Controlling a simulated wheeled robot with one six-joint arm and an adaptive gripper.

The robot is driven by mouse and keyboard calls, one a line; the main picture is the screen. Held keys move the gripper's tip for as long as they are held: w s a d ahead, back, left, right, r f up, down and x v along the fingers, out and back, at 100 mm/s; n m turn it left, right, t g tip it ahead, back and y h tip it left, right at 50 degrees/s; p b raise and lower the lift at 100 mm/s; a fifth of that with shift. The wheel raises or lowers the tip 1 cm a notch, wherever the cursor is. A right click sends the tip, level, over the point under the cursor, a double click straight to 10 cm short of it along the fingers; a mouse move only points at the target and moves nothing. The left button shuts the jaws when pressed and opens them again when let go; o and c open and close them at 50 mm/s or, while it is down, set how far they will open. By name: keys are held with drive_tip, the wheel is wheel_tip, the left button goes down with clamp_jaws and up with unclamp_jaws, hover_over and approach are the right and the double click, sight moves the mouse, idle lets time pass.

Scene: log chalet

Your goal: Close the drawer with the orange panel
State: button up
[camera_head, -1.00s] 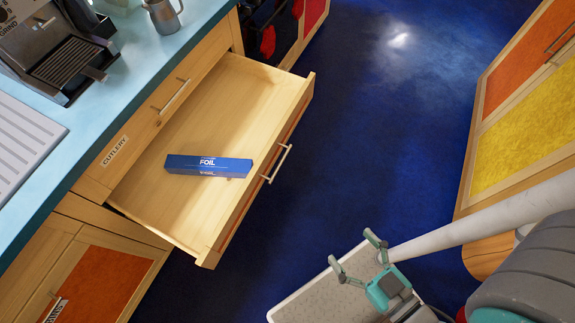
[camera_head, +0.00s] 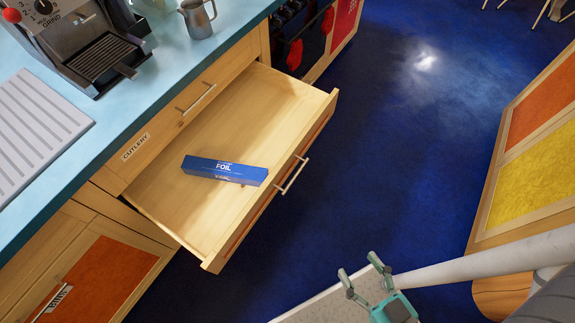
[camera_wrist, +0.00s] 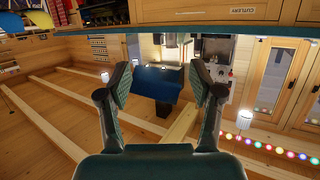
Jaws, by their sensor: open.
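The pulled-out drawer (camera_head: 165,200) is pale wood and stands well open below the counter. Its front shows an orange-brown panel (camera_head: 262,208) edge-on, with a metal bar handle (camera_head: 291,176). A blue box of foil (camera_head: 225,171) lies inside it. My gripper (camera_head: 361,276) is at the lower middle of the head view, apart from the drawer and to the lower right of its handle. In the wrist view my gripper (camera_wrist: 164,88) has its two fingers spread with nothing between them.
A shut drawer labelled cutlery (camera_head: 180,117) sits above the open one. An orange-panelled cupboard (camera_head: 95,275) is at lower left. The blue counter (camera_head: 130,100) holds a coffee machine (camera_head: 80,45) and a metal jug (camera_head: 197,18). Blue floor (camera_head: 390,150) is clear between drawer and right-hand cabinet (camera_head: 530,150).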

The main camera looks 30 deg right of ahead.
drive_tip(key=w+f+m, duration=0.2)
drive_tip(key=f, duration=0.1)
drive_tip(key=w+d+f+m+h, duration=0.1)
drive_tip(key=f, duration=0.1)
drive_tip(key=shift+w+t, duration=0.3)
clamp_jaws()
drive_tip(key=m+t+h, duration=0.2)
drive_tip(key=m+h, duration=0.2)
drive_tip(key=m, duration=1.4)
approach(318, 119)
drive_tip(key=w+d, duration=0.2)
drive_tip(key=d, duration=0.2)
drive_tip(key=shift+w+a, duration=0.4)
drive_tip(key=shift+w, duration=0.25)
drive_tip(key=shift+w+a, duration=0.35)
drive_tip(key=shift+w, duration=0.3)
drive_tip(key=shift+w+a, duration=0.4)
drive_tip(key=shift+w, duration=0.25)
